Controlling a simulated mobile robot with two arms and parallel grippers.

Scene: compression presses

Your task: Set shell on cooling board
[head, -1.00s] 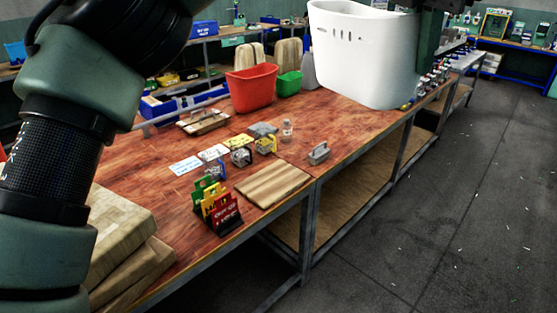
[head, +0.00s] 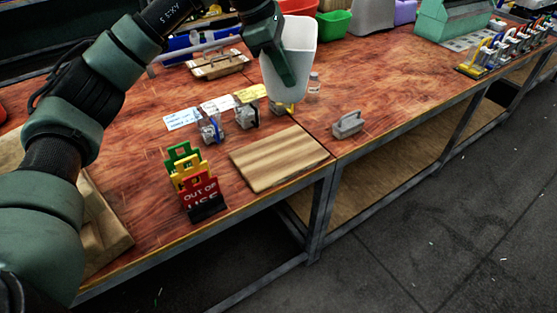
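The white shell (head: 301,58) is a tall tapered, open-topped piece, held in the air over the workbench. My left gripper (head: 280,66) is at its upper left side, with a dark green finger against its wall; the shell hangs from it, and the other finger is not clearly seen. The cooling board (head: 278,160), a striped wooden board, lies flat and bare near the bench's front edge, below and in front of the shell in the picture. My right gripper is not in view.
A stand of coloured signs (head: 195,185) is left of the board. Small metal clamps (head: 211,129) and cards (head: 181,119) lie behind it. A grey handled block (head: 348,124) sits to its right.

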